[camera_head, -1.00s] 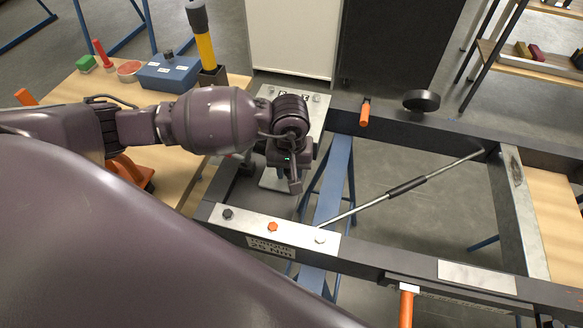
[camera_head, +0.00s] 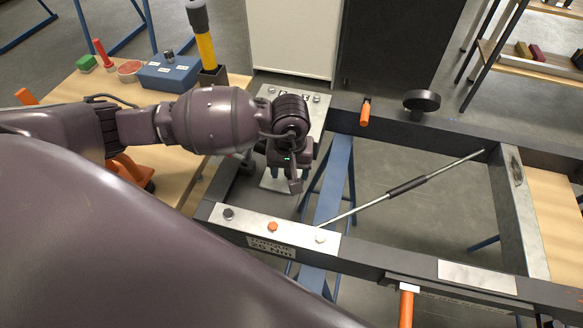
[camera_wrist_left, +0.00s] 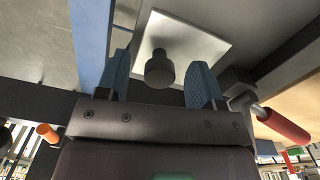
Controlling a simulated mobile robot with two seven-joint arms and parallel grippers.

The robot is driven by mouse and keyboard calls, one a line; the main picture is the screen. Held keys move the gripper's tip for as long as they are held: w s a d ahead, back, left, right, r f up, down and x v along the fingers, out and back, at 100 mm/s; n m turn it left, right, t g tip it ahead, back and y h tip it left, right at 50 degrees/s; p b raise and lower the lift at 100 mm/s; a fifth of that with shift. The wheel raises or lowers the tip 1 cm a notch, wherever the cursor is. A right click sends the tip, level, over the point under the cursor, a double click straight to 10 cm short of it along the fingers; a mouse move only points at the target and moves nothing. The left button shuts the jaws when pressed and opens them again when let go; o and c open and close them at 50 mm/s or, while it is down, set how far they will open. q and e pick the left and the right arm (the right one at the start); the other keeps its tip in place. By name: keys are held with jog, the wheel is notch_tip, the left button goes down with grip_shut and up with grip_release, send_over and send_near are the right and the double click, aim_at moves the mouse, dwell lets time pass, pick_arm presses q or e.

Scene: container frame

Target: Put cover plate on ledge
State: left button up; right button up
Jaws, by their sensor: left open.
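The cover plate appears to be the pale square plate with a dark round knob in the left wrist view (camera_wrist_left: 205,45). In the head view, the plate (camera_head: 268,182) shows partly beneath my left gripper (camera_head: 284,175), inside the left end of the dark frame. The gripper hides much of it. In the left wrist view, the two blue fingers are apart, one on each side of the knob (camera_wrist_left: 160,70). I cannot tell whether they touch it. I cannot clearly tell which part is the ledge. My right gripper is not in view.
The dark frame (camera_head: 450,270) has a silver bolted plate (camera_head: 255,222) on its near rail. A diagonal rod (camera_head: 405,187) crosses its opening. An orange handle (camera_head: 364,114) and a black knob (camera_head: 421,101) stand at the far rail. A wooden bench (camera_head: 75,98) holds tools at left.

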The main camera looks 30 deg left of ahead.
pick_arm(q)
jog(key=shift+s+a+f, duration=0.2)
jog(key=shift+a+f, duration=0.1)
jog(key=shift+a, duration=0.05)
jog(key=shift+r, duration=0.1)
notch_tip(320, 180, up, 7)
jog(key=shift+f+p, duration=0.2)
jog(key=shift+p, duration=0.2)
jog(key=r, duration=0.3)
jog(key=shift+w+d+r, duration=0.2)
jog(key=shift+r, duration=0.05)
jog(key=shift+d+r, duration=0.15)
jog(key=shift+r, duration=0.4)
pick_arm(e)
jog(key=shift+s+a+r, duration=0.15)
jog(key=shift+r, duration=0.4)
